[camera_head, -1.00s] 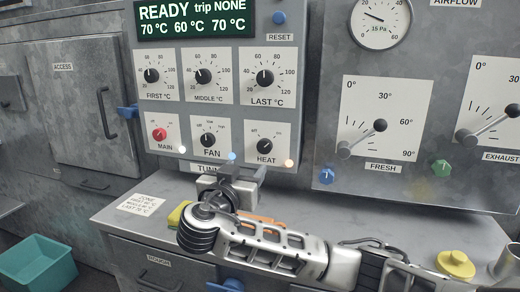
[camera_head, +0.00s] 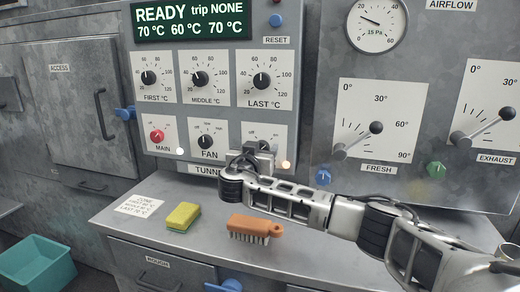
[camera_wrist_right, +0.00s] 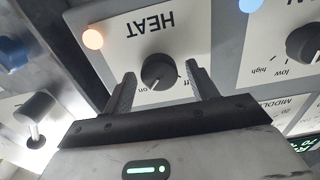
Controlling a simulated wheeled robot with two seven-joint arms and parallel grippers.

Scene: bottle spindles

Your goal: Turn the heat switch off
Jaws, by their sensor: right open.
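The heat switch is a black round knob (camera_wrist_right: 160,72) on a white plate marked HEAT, seen upside down in the right wrist view. Its "on" mark is at the lower left and its "off" mark at the right; I cannot tell its setting clearly. An orange lamp (camera_wrist_right: 92,39) beside it is lit, and also shows in the head view (camera_head: 286,164). My right gripper (camera_wrist_right: 161,88) is open, with one finger on each side of the knob; contact is not clear. In the head view my right gripper (camera_head: 260,152) hides the knob. My left gripper is not in view.
The fan knob (camera_head: 205,142) and red main knob (camera_head: 157,136) are left of the heat plate. A yellow sponge (camera_head: 183,216) and an orange brush (camera_head: 256,228) lie on the ledge below. Fresh (camera_head: 358,139) and exhaust (camera_head: 483,127) levers are at the right.

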